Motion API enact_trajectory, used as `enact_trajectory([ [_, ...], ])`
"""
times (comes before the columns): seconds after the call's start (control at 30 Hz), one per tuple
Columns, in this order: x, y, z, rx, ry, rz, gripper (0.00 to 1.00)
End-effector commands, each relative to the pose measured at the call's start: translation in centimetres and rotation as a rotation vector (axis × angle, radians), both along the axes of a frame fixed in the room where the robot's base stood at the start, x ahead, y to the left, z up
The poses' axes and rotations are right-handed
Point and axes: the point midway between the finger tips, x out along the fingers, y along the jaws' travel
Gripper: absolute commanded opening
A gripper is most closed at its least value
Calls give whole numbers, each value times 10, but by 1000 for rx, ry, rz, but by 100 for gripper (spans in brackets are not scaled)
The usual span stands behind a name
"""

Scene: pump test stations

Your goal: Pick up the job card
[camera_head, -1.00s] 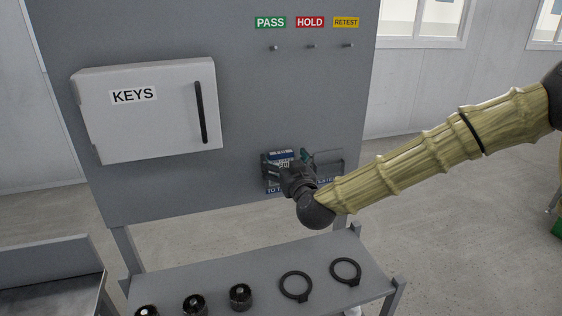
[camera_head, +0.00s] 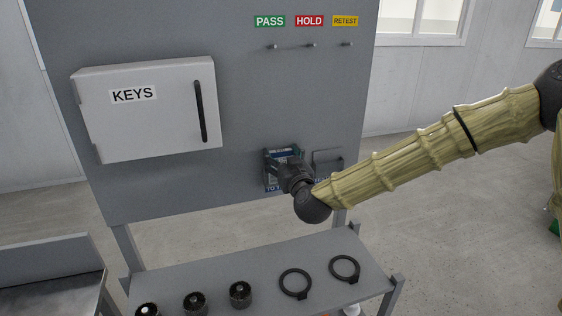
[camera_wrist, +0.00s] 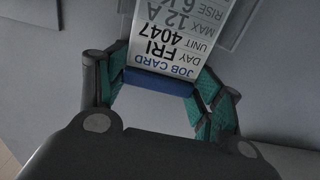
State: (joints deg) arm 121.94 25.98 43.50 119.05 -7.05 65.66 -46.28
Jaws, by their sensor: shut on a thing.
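The job card (camera_wrist: 175,38) shows in the wrist view as a white printed card with a blue end strip, seen upside down. It sits at a wall holder on the grey board. My gripper (camera_wrist: 160,83) has its green-padded fingers closed in on both sides of the card at its blue strip. In the head view my gripper (camera_head: 285,165) is at the left holder, and it hides most of the card (camera_head: 281,153). Whether the card is still inside the holder cannot be told.
A second, empty-looking holder (camera_head: 328,160) is just right of my gripper. A white KEYS cabinet (camera_head: 150,120) is on the board at left. Below, a grey shelf (camera_head: 335,295) carries black rings (camera_head: 295,284) and knobs (camera_head: 240,294). PASS, HOLD and RETEST labels with pegs are above.

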Motion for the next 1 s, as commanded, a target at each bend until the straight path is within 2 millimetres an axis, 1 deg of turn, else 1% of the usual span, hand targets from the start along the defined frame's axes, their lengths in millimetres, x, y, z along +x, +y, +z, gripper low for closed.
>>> enact_trajectory([
  [0.3,-4,-1,6,-1,-3,1,46],
  [0.6,-4,-1,46,-1,-4,0,46],
  [0.83,-4,-1,71,-1,-3,0,46],
  [1.0,-34,-11,68,-1,0,1,46],
])
